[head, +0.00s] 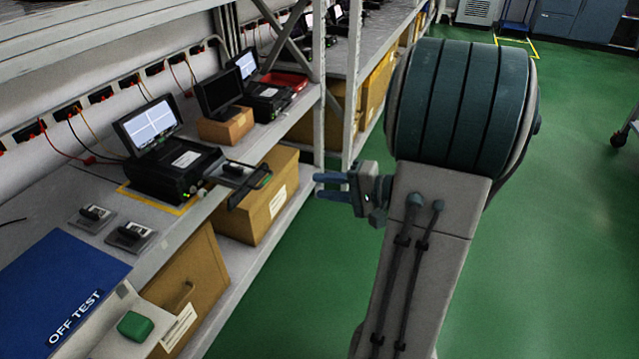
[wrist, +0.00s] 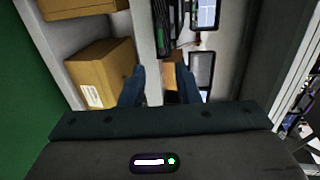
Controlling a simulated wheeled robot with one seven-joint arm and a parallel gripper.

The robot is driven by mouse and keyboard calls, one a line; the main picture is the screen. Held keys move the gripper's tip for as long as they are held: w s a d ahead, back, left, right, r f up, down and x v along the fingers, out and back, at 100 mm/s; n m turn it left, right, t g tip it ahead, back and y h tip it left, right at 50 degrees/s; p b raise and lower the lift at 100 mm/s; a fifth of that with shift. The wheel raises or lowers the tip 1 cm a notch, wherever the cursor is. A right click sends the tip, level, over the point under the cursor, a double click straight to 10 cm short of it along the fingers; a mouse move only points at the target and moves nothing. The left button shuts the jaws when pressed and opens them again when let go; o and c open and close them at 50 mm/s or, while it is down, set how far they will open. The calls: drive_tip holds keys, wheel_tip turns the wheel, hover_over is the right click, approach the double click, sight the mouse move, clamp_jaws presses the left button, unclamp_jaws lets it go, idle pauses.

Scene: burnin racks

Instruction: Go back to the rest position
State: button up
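My gripper (head: 328,187) is out in front of the shelf rack, over the green floor side, with its blue fingers pointing left toward the shelves. In the wrist view, the two blue fingers (wrist: 158,85) stand apart with a gap between them. Nothing is held between them; a shelf upright and a small brown box show beyond the gap. The fingers look clear of the rack.
A tester with a lit screen (head: 150,124) stands on the shelf, its tray (head: 245,180) sticking out past the edge. A blue OFF TEST mat (head: 60,285) lies at lower left. Cardboard boxes (head: 262,205) fill the lower shelf. Green floor (head: 570,200) at right is clear.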

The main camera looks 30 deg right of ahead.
idle(0.4)
drive_tip(key=s+a+r+n+g+h+p, duration=0.1)
drive_tip(key=s+a+r+n+g+p, duration=0.2)
drive_tip(key=s+a+r+g+p, duration=0.35)
drive_tip(key=s+a+r+n+g+h+p, duration=0.1)
drive_tip(key=s+a+r+n+g+p, duration=0.25)
drive_tip(key=a+r+p, duration=0.5)
drive_tip(key=s+d+r+n+t+h+p, duration=0.1)
drive_tip(key=s+d+r+n+h+p, duration=0.1)
drive_tip(key=r+h+p, duration=0.6)
wheel_tip(320, 180, up, 6)
drive_tip(key=s+n+p, duration=0.1)
drive_tip(key=p, duration=0.6)
drive_tip(key=shift+s+d+r, duration=0.15)
drive_tip(key=shift+r, duration=0.05)
